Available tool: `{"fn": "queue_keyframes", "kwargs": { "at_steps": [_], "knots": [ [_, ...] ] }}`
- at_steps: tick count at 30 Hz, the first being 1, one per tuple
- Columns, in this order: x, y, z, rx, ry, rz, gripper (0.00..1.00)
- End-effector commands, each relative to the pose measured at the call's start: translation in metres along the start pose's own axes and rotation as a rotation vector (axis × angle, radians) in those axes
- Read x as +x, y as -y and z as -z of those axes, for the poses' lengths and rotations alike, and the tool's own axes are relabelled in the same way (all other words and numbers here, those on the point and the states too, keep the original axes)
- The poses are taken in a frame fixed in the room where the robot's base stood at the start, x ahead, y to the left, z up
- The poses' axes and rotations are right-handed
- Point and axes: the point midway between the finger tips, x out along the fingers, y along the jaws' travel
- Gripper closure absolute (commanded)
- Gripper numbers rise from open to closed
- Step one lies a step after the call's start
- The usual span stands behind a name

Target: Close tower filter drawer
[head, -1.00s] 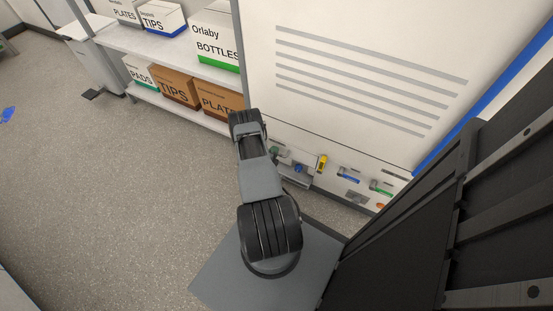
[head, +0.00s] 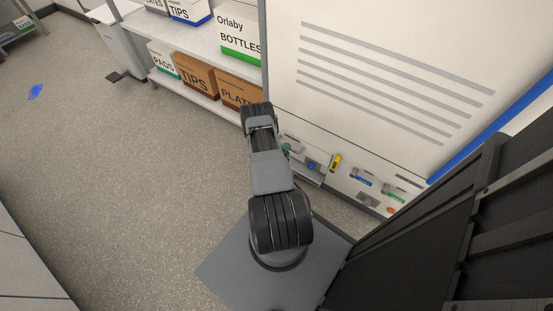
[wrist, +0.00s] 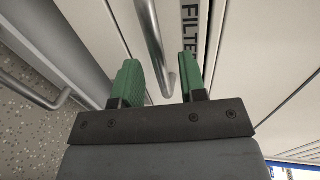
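My gripper (wrist: 160,68) is open, with one green finger on each side of a round metal bar handle (wrist: 153,42). Gaps show between the bar and both fingers. A dark label reading "FILTE…" (wrist: 190,25) lies beside the handle on a pale front, partly covered by the right finger. In the head view, the white tower cabinet (head: 375,75) stands ahead of my arm. My arm hides part of this area, and my gripper is not clear there.
Another metal handle (wrist: 35,95) is at the left of the wrist view. In the head view, a shelf (head: 205,97) with boxes stands left of the cabinet. A yellow item (head: 336,163) is on the cabinet's lower front.

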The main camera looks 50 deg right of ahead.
Motion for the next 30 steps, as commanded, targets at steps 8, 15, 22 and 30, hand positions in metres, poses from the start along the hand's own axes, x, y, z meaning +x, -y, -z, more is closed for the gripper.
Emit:
{"fn": "queue_keyframes", "kwargs": {
  "at_steps": [8,15,22,30],
  "knots": [
    [-0.06,0.003,-0.001,-0.004,0.005,-0.001,0.61],
    [-0.095,0.001,-0.001,-0.002,0.002,-0.001,0.61],
    [-0.109,0.001,0.0,0.0,0.0,0.0,0.61],
    [-0.11,0.0,0.0,0.0,-0.001,0.001,0.61]
  ]
}}
